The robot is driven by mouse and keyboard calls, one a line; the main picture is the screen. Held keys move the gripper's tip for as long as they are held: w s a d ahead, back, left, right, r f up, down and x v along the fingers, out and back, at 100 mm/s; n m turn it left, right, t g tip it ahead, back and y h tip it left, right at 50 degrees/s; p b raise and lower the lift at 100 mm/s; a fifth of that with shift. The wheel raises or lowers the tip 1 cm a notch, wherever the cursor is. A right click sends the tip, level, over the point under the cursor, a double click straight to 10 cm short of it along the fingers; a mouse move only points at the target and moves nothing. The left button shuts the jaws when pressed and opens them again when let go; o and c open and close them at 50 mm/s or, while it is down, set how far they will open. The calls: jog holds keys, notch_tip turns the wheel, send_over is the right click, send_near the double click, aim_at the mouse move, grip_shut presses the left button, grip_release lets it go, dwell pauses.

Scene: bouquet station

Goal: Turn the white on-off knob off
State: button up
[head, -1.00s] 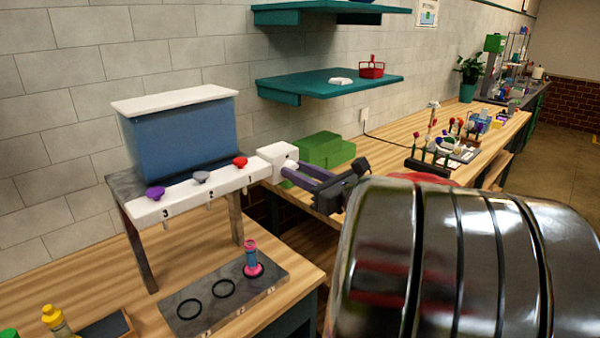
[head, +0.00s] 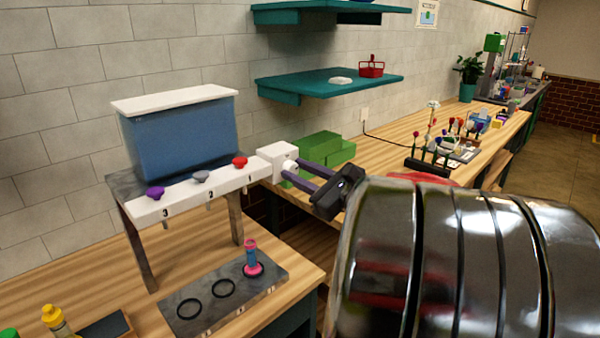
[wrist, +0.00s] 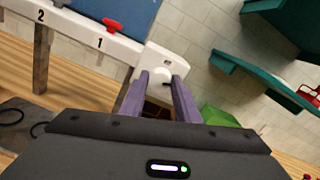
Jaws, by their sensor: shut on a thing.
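The white on-off knob (head: 289,165) sits on the right side of a white box (head: 275,157) at the right end of the white dispenser bar (head: 228,184). My gripper (head: 292,172) reaches in from the right, its two purple fingers shut on the knob. In the wrist view my gripper (wrist: 158,80) has its fingertips on both sides of the knob, against the white box (wrist: 166,62). The fingertips hide much of the knob, so its exact setting is hard to tell.
A blue tank (head: 180,135) stands behind the bar, which carries purple, grey and red valves numbered 3, 2, 1. A pink-and-blue tube (head: 251,260) stands on a ringed grey plate (head: 225,297) below. Green blocks (head: 322,148) lie behind my fingers. Teal shelves (head: 330,83) hang above.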

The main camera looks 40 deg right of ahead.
jog(key=n, duration=0.7)
jog(key=shift+a+f, duration=0.1)
jog(key=shift+f, duration=0.05)
jog(key=n, duration=0.4)
jog(key=shift+f+n, duration=0.1)
jog(key=shift+n, duration=0.3)
jog(key=shift+a+f+n, duration=0.1)
jog(key=shift+n, duration=1.1)
jog(key=o, duration=1)
jog(key=shift+s, duration=0.1)
jog(key=shift+s, duration=0.5)
jog(key=shift+s+d, duration=0.15)
jog(key=shift+s, duration=3)
jog(key=shift+s+d, duration=0.1)
jog(key=shift+s, duration=3.05)
